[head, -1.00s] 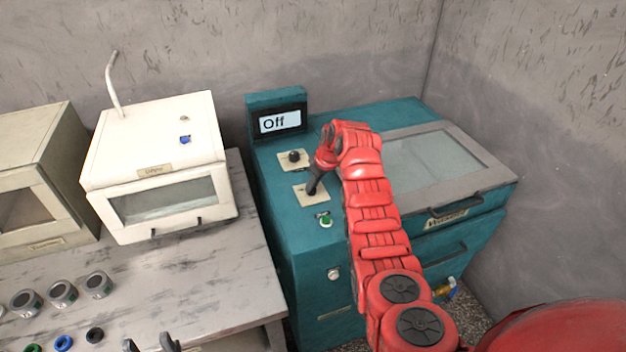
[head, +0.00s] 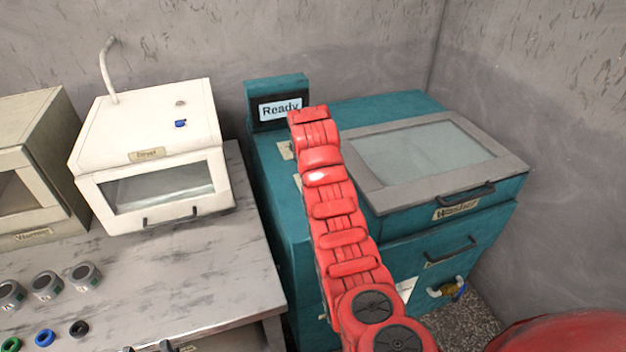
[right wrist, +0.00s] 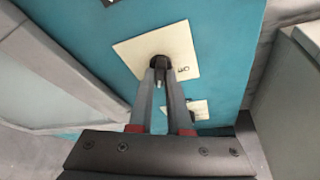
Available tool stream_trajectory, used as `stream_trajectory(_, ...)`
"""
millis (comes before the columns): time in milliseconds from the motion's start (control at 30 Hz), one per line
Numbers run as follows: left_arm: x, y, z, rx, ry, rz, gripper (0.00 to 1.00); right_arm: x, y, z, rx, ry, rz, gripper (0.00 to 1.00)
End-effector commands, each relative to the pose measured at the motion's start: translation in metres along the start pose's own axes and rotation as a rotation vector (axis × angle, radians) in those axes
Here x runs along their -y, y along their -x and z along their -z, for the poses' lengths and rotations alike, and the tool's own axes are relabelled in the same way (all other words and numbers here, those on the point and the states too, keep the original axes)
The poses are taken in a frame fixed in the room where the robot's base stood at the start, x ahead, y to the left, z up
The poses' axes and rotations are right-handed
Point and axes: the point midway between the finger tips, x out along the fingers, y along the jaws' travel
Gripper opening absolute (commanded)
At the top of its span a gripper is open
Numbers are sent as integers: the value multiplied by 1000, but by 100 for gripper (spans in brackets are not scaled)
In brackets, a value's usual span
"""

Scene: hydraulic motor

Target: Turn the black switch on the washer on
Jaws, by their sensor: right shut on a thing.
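The teal washer (head: 400,105) stands in the corner, and its display (head: 280,108) reads "Ready". My right arm reaches over its control panel and hides the switches in the head view. In the right wrist view, the black switch (right wrist: 158,62) sits on a cream plate (right wrist: 185,48) with a small printed label. My right gripper (right wrist: 160,76) is shut on the black switch, one finger on each side. Only the fingertips of my left gripper (head: 147,348) show at the bottom edge of the head view, apart and empty, away from the washer.
A white dryer (head: 150,150) stands on the grey bench (head: 200,260) to the left, with a beige machine (head: 35,165) beside it. Several small cylinders and rings lie at the bench's left front. The washer's glazed lid (head: 430,150) is closed. Walls are close behind and to the right.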

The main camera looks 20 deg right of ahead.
Motion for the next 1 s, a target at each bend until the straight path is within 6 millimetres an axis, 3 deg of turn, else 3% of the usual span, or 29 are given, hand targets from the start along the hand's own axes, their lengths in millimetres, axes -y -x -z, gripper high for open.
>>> stream_trajectory(100,-1,15,-3,0,0,0,50,2,-3,-1,-1,-85,-34,0)
stream_trajectory(400,-2,30,-5,0,0,0,50,2,-2,-1,1,-246,-102,0)
stream_trajectory(1000,-2,35,-6,0,0,0,50,2,0,0,0,-318,-132,0)
